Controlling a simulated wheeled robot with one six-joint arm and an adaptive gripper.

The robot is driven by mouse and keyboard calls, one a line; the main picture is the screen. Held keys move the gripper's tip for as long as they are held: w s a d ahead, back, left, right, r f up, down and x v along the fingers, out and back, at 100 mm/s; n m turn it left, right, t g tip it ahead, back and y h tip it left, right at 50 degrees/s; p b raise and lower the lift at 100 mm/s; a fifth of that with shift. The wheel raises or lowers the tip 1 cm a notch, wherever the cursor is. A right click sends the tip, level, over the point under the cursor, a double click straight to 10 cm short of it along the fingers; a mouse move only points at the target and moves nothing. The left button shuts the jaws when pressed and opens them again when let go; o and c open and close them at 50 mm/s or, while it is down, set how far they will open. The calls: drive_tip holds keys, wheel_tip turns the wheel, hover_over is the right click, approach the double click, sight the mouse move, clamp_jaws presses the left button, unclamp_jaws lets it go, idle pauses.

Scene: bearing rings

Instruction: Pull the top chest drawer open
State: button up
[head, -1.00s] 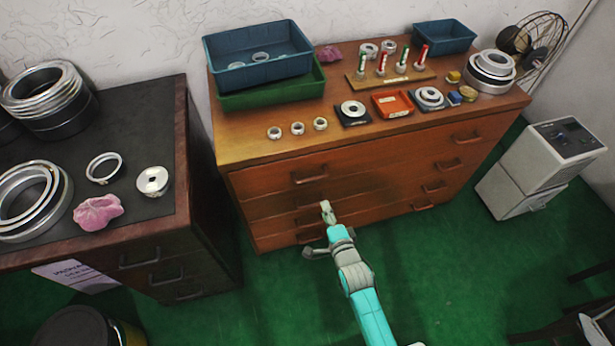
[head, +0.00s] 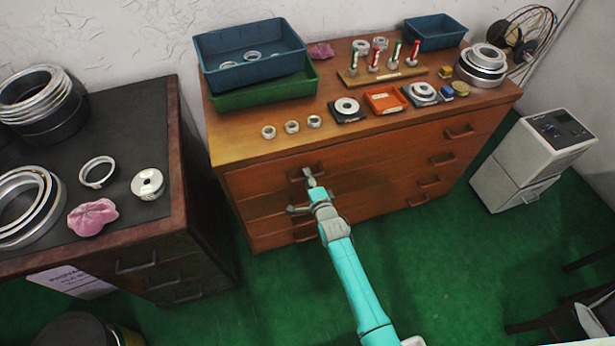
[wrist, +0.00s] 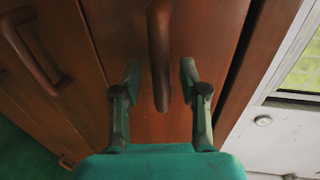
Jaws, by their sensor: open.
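The brown wooden chest (head: 240,153) stands against the wall. Its top drawer (head: 258,182) looks shut, its front flush with the chest. The dark bar handle (head: 321,168) of that drawer is partly hidden by my gripper (head: 309,174) in the head view. In the wrist view the handle (wrist: 160,45) runs up and down the picture, between the two fingers of my gripper (wrist: 160,78). My gripper is open, with a visible gap on each side of the handle. Whether the fingertips touch the drawer front (wrist: 215,45) cannot be told.
Lower drawer handles (wrist: 28,50) show at the left of the wrist view. Blue bins (head: 250,58), a green bin (head: 265,93), an orange tray (head: 384,100) and rings lie on the chest top. A dark workbench (head: 120,205) stands left, a pale cabinet (head: 530,160) right. Green floor (head: 440,260) is clear in front.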

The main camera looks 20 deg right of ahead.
drive_tip(key=shift+w+f, duration=0.1)
drive_tip(key=shift+w, duration=0.45)
clamp_jaws()
